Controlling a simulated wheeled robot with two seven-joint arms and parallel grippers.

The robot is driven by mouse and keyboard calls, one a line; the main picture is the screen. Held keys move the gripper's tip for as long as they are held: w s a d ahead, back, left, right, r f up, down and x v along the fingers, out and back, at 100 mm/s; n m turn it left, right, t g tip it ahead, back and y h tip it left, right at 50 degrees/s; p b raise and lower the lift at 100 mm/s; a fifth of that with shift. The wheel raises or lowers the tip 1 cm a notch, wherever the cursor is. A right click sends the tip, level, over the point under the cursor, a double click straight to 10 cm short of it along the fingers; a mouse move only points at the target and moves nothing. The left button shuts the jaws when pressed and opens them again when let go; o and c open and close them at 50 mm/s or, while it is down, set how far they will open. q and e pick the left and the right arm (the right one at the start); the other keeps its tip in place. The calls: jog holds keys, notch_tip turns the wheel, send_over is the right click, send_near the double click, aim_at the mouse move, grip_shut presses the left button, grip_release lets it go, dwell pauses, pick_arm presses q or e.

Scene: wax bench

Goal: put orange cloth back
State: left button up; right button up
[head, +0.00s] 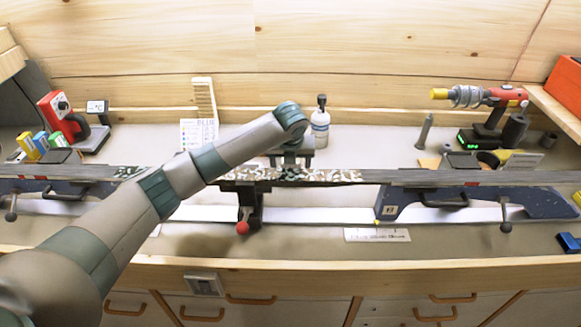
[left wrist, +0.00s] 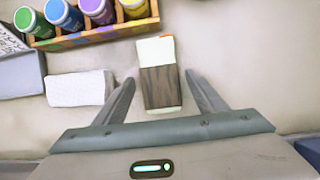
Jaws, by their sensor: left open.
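I cannot make out an orange cloth for certain in either view. A small flat orange-tan patch (head: 428,162) shows on the bench at the right, partly hidden by dark items. My left arm reaches across the bench in the head view, with the left gripper (head: 291,158) pointing down near the middle, its fingertips hard to see. In the left wrist view the left gripper (left wrist: 160,77) is open and empty. A block with a dark wood-grained body and pale ends (left wrist: 160,75) lies between and below its fingers. My right gripper is not in view.
A long ski (head: 410,177) on supports runs along the bench. A spray bottle (head: 320,122) stands behind it; a red tool (head: 490,97) is at the right. A rack of coloured bottles (left wrist: 85,37) and a white block (left wrist: 80,89) lie left of my fingers.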

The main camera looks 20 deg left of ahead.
pick_arm(q)
jog(key=b+v, duration=0.2)
jog(key=v, duration=0.9)
jog(key=shift+s+r, duration=0.2)
jog(key=shift+r, duration=0.15)
jog(key=shift+d+r, duration=0.1)
